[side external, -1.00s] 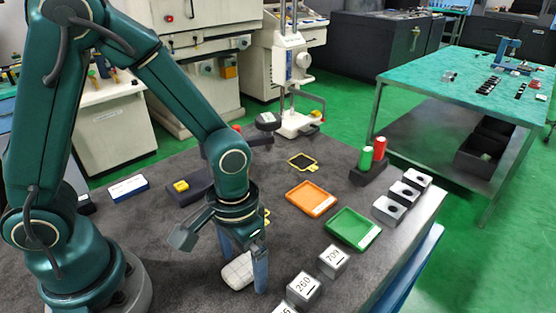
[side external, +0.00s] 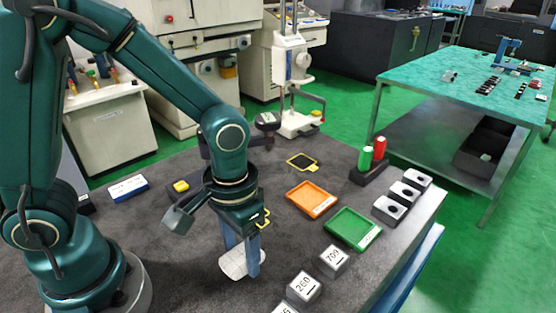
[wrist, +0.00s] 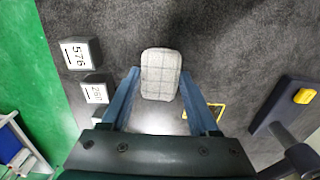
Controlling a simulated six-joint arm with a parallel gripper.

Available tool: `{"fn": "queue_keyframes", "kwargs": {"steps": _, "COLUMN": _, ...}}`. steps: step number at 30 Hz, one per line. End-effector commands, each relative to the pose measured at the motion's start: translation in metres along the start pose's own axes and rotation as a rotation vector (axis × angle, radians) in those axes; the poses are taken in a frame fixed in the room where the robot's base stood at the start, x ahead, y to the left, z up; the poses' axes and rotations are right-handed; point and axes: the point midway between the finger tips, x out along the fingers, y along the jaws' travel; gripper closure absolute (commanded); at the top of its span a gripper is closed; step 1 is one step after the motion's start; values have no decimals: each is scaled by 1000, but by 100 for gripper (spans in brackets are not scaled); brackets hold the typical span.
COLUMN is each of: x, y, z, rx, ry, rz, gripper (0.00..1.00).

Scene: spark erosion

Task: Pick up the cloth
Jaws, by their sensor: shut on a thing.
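The cloth (side external: 233,264) is a whitish-grey folded pad with a grid pattern. My gripper (side external: 243,259) points down with its blue fingers on either side of the cloth, shut on it. The near finger hides part of the cloth in the side view. In the wrist view the cloth (wrist: 161,65) lies lengthwise between the fingertips of my gripper (wrist: 159,74), reaching beyond them. It seems to be slightly above the dark mat (side external: 180,275), though the gap is hard to judge.
An orange tray (side external: 311,199) and green tray (side external: 353,229) lie farther right. Red and green cylinders in a dark holder (side external: 369,172) and grey blocks (side external: 389,209) line the right edge.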

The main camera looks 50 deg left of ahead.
Motion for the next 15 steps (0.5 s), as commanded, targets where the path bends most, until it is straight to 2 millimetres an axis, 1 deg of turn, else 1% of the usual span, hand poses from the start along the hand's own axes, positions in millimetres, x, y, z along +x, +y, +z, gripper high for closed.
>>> {"fn": "queue_keyframes", "kwargs": {"steps": 1, "x": -10, "y": 0, "z": -1, "rx": 0, "ry": 8, "rz": 3, "gripper": 92}}
{"fn": "queue_keyframes", "kwargs": {"steps": 2, "x": -15, "y": -2, "z": -1, "rx": -2, "ry": 8, "rz": 2, "gripper": 92}}
{"fn": "queue_keyframes", "kwargs": {"steps": 3, "x": -18, "y": -11, "z": -1, "rx": -8, "ry": 5, "rz": 1, "gripper": 92}}
{"fn": "queue_keyframes", "kwargs": {"steps": 15, "x": -59, "y": -82, "z": 4, "rx": -10, "ry": 5, "rz": -1, "gripper": 92}}
